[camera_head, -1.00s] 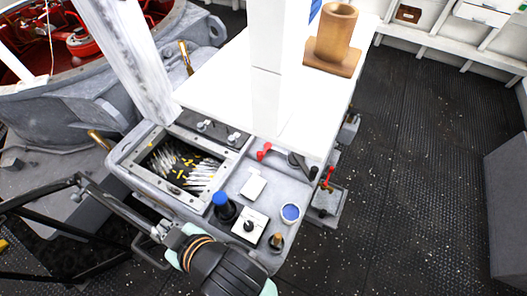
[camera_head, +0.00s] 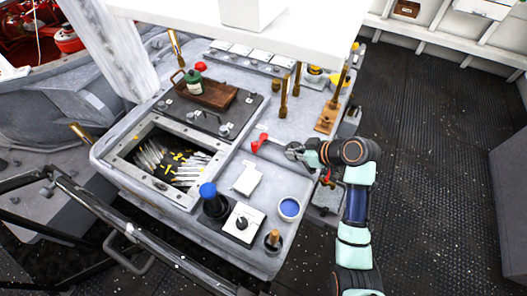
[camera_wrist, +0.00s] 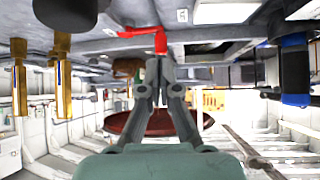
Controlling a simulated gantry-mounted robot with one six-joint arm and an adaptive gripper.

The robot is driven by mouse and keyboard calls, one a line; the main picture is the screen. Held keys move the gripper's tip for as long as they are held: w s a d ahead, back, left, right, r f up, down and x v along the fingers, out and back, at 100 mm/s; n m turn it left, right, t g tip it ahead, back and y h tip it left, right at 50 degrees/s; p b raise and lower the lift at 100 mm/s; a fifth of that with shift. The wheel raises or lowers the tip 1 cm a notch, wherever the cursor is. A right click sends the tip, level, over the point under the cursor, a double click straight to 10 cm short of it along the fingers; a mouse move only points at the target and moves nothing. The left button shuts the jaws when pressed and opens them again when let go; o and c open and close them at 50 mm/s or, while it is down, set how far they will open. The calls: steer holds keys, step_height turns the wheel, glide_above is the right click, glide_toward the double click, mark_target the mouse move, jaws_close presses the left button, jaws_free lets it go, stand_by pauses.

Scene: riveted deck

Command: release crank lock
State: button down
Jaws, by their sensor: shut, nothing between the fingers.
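A red lever (camera_head: 259,143) lies on the grey console top, right of the recessed tray. It could be the crank lock, but no label shows that. My gripper (camera_head: 290,150) is just to the right of this lever, with the arm coming in from the right. In the wrist view, where the console appears upside down, the fingers (camera_wrist: 158,62) are shut with nothing between them. The red lever (camera_wrist: 142,34) shows right at their tips. I cannot tell whether the tips touch it.
A second red handle (camera_head: 327,180) is on the console's right side. Nearby are a blue-capped knob (camera_head: 209,192), a white box (camera_head: 246,179) and a blue-topped cup (camera_head: 289,208). Brass posts (camera_head: 283,97) stand behind my gripper. A railing (camera_head: 110,227) runs in front. Open floor lies right.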

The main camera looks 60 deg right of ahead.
glide_toward(257, 149)
steer(key=f, duration=0.4)
steer(key=shift+w+f, duration=0.2)
steer(key=shift+w, duration=0.15)
steer(key=w, duration=0.2)
steer(key=shift+w+d+r+p, duration=0.1)
steer(key=shift+w+d+p, duration=0.2)
steer(key=shift+w+p, duration=0.1)
steer(key=shift+w+d, duration=0.1)
steer(key=shift+w, duration=0.45)
steer(key=shift+w, duration=0.1)
